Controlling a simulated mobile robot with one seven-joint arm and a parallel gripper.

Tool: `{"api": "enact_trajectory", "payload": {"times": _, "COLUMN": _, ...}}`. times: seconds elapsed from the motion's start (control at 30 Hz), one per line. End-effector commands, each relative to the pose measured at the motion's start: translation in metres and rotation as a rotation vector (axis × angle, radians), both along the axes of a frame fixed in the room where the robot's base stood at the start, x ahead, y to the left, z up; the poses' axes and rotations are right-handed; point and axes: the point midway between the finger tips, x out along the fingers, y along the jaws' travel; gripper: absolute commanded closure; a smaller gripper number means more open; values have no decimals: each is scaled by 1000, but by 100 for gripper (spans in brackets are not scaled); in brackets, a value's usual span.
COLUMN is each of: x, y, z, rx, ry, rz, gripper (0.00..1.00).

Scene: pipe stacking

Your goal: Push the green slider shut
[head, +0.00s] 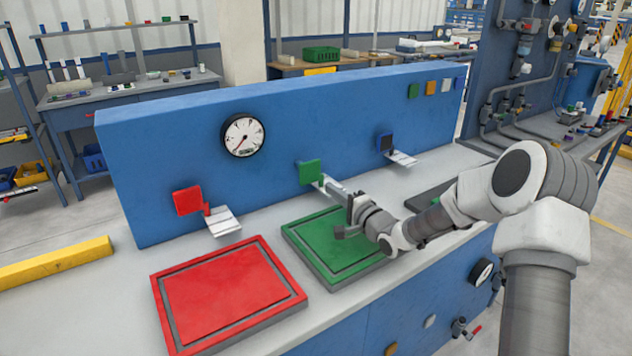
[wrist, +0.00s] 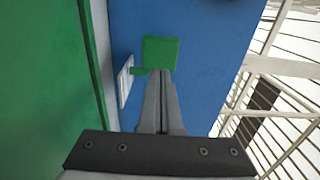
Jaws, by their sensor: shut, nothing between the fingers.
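The green slider shows as a square green plate (head: 311,172) on the front of the blue panel, with a pale metal rail beside it. In the wrist view the green plate (wrist: 160,52) is straight ahead, and a small green tab (wrist: 139,71) reaches from it toward the pale rail (wrist: 125,80). My gripper (head: 328,185) is shut and empty, pointing at the plate. In the wrist view its fingertips (wrist: 160,73) overlap the plate's lower edge; I cannot tell whether they touch it. In the head view the gripper partly hides the rail.
A red plate (head: 187,201) with a rail is to the left, a dark blue one (head: 386,143) to the right. A red tray (head: 232,297) and a green tray (head: 325,247) lie on the counter. A gauge (head: 243,135) is on the blue panel (head: 275,145).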

Motion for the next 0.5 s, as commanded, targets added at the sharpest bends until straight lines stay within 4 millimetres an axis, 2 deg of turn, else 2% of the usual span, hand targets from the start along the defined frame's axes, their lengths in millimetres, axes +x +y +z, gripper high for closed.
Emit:
{"api": "enact_trajectory", "payload": {"times": 0.2, "x": 35, "y": 24, "z": -2, "rx": 0, "ry": -1, "rz": 0, "gripper": 100}}
{"api": "enact_trajectory", "payload": {"times": 0.5, "x": 61, "y": 41, "z": -1, "rx": -1, "ry": 0, "rz": -1, "gripper": 100}}
